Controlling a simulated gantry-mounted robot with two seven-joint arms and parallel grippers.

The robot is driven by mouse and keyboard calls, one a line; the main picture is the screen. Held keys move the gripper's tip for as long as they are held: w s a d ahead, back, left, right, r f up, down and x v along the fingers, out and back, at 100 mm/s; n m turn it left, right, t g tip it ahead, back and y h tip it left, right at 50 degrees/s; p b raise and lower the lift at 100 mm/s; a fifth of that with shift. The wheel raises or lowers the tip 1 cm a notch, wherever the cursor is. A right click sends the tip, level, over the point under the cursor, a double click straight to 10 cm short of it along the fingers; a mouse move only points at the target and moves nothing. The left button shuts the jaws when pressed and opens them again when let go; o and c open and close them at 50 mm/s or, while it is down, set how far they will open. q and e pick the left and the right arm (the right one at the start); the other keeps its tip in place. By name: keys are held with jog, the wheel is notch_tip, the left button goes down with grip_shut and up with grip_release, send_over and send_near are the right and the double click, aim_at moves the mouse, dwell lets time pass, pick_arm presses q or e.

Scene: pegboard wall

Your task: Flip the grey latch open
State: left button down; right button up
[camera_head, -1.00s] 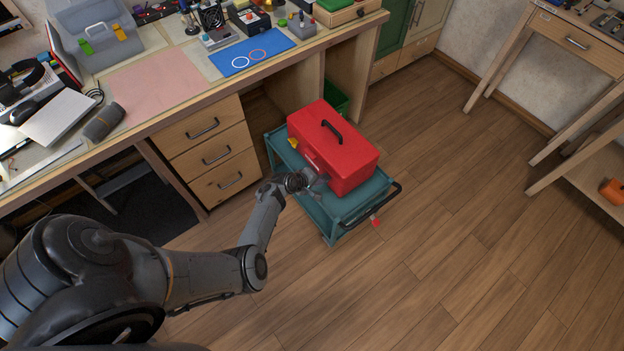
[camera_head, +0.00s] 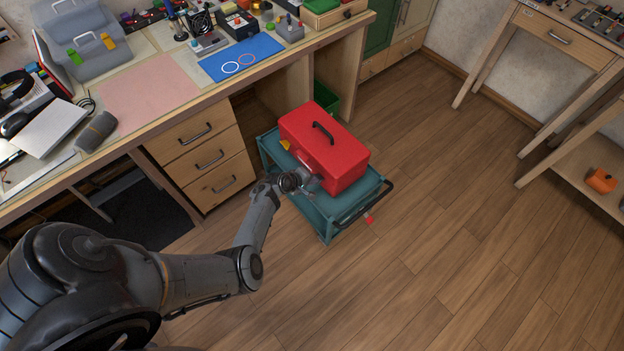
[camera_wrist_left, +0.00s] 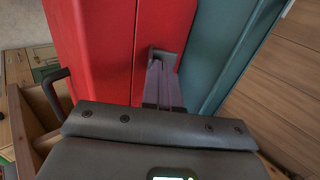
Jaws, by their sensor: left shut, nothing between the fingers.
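A red toolbox (camera_head: 335,150) with a black handle stands closed on a teal cart (camera_head: 318,213). My left gripper (camera_head: 310,179) is at the lower part of the toolbox's front side. In the left wrist view, a small grey latch (camera_wrist_left: 162,54) sits on the red front beside the seam. My left gripper's fingers (camera_wrist_left: 162,82) are together and empty, with their tips at the latch. They hide part of it, and I cannot tell whether they touch it. My right gripper is not in view.
A desk with drawers (camera_head: 208,158) stands left of the cart and behind it. A yellow item (camera_head: 285,145) lies on the cart beside the toolbox. A black cart handle (camera_head: 365,207) sticks out at the right.

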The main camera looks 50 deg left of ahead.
pick_arm(q)
jog(key=shift+r, duration=0.1)
jog(key=d+p+v, duration=0.1)
jog(key=p+v, duration=0.8)
jog(key=v, duration=0.4)
jog(key=shift+s+a+p, duration=0.35)
jog(key=shift+s+a, duration=0.15)
jog(key=shift+a, duration=0.05)
jog(key=shift+s, duration=0.15)
